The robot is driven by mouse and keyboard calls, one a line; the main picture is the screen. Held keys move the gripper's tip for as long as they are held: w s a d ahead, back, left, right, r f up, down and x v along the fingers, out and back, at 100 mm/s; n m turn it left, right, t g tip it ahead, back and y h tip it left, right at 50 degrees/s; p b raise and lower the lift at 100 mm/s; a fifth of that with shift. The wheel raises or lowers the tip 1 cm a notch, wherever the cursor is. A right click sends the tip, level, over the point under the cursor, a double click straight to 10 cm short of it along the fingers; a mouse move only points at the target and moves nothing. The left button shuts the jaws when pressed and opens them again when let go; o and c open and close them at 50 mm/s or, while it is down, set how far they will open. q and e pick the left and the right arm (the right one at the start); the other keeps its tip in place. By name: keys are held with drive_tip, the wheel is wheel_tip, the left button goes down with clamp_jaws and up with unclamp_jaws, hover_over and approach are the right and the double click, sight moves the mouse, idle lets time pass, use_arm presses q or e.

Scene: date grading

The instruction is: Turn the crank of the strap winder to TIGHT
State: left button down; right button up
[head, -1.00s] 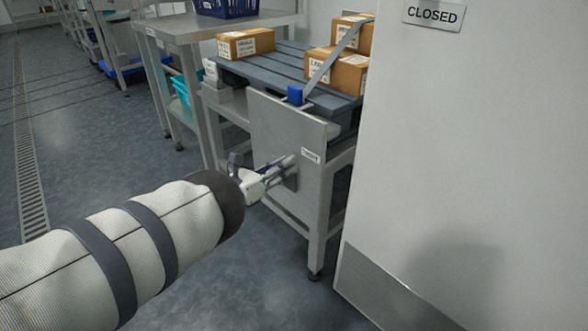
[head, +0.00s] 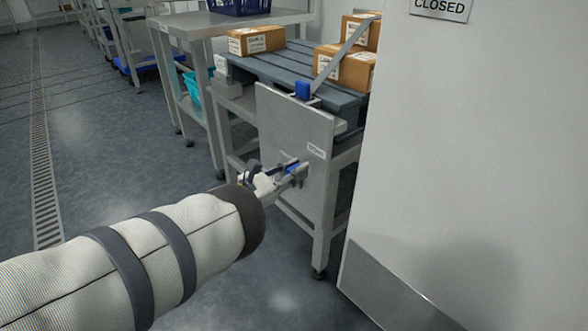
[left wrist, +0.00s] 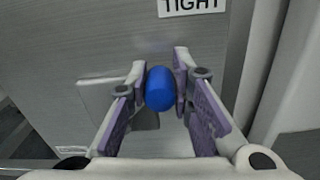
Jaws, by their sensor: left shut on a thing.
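The strap winder's steel panel (head: 275,115) stands at the near end of a pallet stand. It bears a white TIGHT label (left wrist: 193,6); the label also shows in the head view (head: 316,151), too small to read. The crank's blue knob (left wrist: 160,89) is between the fingertips of my left gripper (left wrist: 161,85), which is shut on it. In the head view the left gripper (head: 296,172) is at the panel, below and left of the label, with a little blue showing. The crank arm is mostly hidden. My right gripper is not in view.
A grey strap (head: 345,48) runs from a blue piece (head: 302,90) above the panel over cartons (head: 357,70) on a grey pallet (head: 300,68). A white wall or door (head: 450,150) with a CLOSED sign (head: 440,8) stands close on the right. Floor on the left is clear.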

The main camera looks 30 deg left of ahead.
use_arm(q)
drive_tip(key=shift+s+d+f, duration=0.1)
drive_tip(key=shift+d+f, duration=0.05)
drive_tip(key=shift+f, duration=0.2)
drive_tip(key=c, duration=1.5)
unclamp_jaws()
drive_tip(key=shift+o, duration=0.4)
drive_tip(key=shift+r, duration=0.15)
drive_tip(key=v, duration=1.2)
